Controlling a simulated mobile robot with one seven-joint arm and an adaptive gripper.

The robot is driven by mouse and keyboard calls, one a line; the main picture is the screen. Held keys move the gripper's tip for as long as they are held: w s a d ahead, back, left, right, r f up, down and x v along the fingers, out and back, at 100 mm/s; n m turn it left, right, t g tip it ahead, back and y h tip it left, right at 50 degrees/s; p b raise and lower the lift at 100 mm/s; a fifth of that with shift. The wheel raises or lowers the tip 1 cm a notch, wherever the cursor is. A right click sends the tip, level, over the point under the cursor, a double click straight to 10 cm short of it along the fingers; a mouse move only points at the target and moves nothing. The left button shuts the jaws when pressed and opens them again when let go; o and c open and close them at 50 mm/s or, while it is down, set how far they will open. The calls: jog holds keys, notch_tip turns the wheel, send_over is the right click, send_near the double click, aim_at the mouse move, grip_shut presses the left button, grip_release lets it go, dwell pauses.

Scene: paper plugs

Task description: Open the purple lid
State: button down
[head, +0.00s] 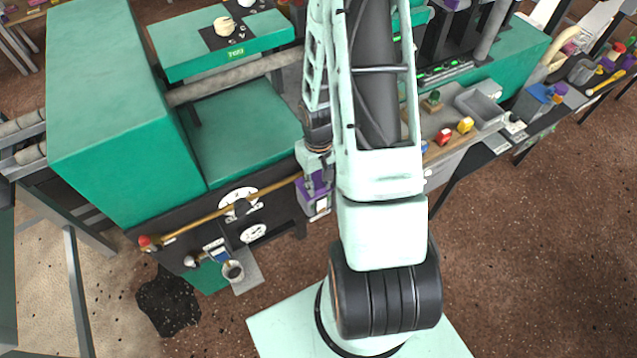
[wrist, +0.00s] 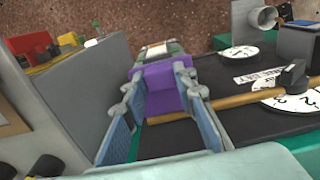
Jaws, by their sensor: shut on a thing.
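The purple lid (wrist: 160,88) sits between the two fingers of my gripper (wrist: 158,105) in the wrist view, and the gripper is shut on it. In the head view the purple lid (head: 312,188) shows on top of a small grey box (head: 317,205) at the right end of the dark machine front. My gripper (head: 317,165) comes down on it from above there, and my arm partly hides the spot. I cannot tell whether the lid is raised from the box.
A wooden rod (head: 200,222) with a red tip runs along the machine front beside the lid. White dials (head: 238,200) and a metal cup (head: 233,270) are to the left. A bench with coloured blocks and a grey tray (head: 480,105) stands at the right. Brown floor is free at lower right.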

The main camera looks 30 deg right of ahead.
aim_at(317, 184)
jog(key=shift+w+r+g+p, duration=0.6)
jog(key=shift+r+g+p, duration=0.1)
jog(key=shift+g, duration=0.5)
jog(key=shift+w+a+r+g+b, duration=0.1)
jog(key=shift+w+r+g+b, duration=0.35)
jog(key=shift+g, duration=0.5)
jog(key=shift+w+r+g+b, duration=0.15)
jog(key=shift+w+r+g, duration=0.2)
jog(key=shift+w+g, duration=0.45)
jog(key=shift+s+g, duration=0.2)
jog(key=shift+g, duration=0.05)
jog(key=c, duration=1.6)
grip_release()
jog(key=shift+r, duration=0.1)
notch_tip(317, 184, up, 10)
jog(key=shift+f, duration=0.1)
